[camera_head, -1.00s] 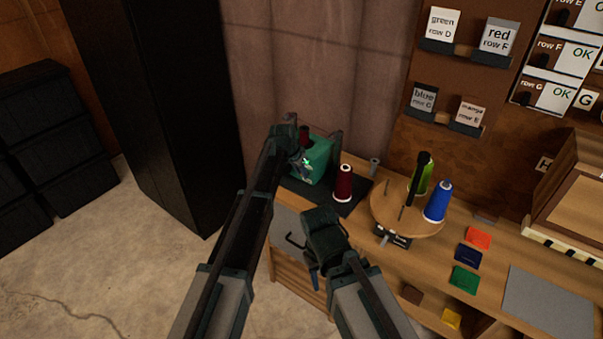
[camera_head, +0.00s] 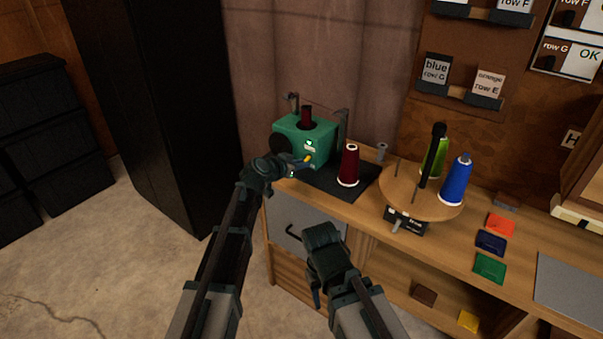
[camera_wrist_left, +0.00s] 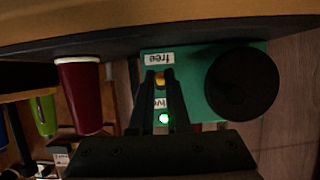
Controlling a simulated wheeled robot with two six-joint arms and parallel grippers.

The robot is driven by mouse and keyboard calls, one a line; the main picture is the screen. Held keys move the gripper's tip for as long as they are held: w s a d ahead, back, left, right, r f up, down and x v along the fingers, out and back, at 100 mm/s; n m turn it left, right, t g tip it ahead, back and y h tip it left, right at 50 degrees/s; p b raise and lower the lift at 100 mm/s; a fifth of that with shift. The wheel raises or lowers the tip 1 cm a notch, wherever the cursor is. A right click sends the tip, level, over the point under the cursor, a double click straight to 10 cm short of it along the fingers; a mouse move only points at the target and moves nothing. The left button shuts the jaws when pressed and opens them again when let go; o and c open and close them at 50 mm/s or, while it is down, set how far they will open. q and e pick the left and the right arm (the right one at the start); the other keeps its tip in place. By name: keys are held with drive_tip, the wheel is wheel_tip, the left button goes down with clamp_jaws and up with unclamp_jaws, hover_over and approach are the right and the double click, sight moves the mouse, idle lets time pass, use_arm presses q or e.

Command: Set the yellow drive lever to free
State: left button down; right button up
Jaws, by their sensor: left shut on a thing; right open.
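The green machine (camera_head: 318,135) stands on a dark mat at the bench's left end, with a dark red spool in its top. Its yellow drive lever (camera_head: 308,158) sticks out of the front. My left gripper (camera_head: 300,166) is shut on the lever. In the left wrist view, which is upside down, the yellow lever tip (camera_wrist_left: 159,79) sits between the fingertips, beside the "free" label (camera_wrist_left: 159,58). A second label, partly hidden by the fingers, and a lit green lamp (camera_wrist_left: 164,117) lie farther from the tip. My right gripper (camera_head: 322,238) is open and empty in front of the bench.
A dark red cone (camera_head: 348,166) stands close to the machine's right. A round wooden turntable (camera_head: 400,190) holds green and blue cones. Coloured patches lie farther right. A tall black cabinet (camera_head: 160,110) stands left, with open floor before it.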

use_arm(q)
drive_tip(key=shift+f+t+h+b, duration=0.4)
drive_tip(key=shift+t+b, duration=0.2)
drive_tip(key=shift+b, duration=0.4)
use_arm(e)
drive_tip(key=shift+f, duration=1.5)
use_arm(q)
drive_tip(key=shift+r, duration=0.1)
drive_tip(key=c, duration=0.9)
unclamp_jaws()
drive_tip(key=shift+r, duration=0.1)
drive_tip(key=p+v, duration=0.4)
drive_tip(key=v, duration=0.9)
drive_tip(key=shift+s+a, duration=0.25)
drive_tip(key=shift+s, duration=0.1)
use_arm(e)
wheel_tip(320, 180, up, 4)
drive_tip(key=shift+r, duration=0.1)
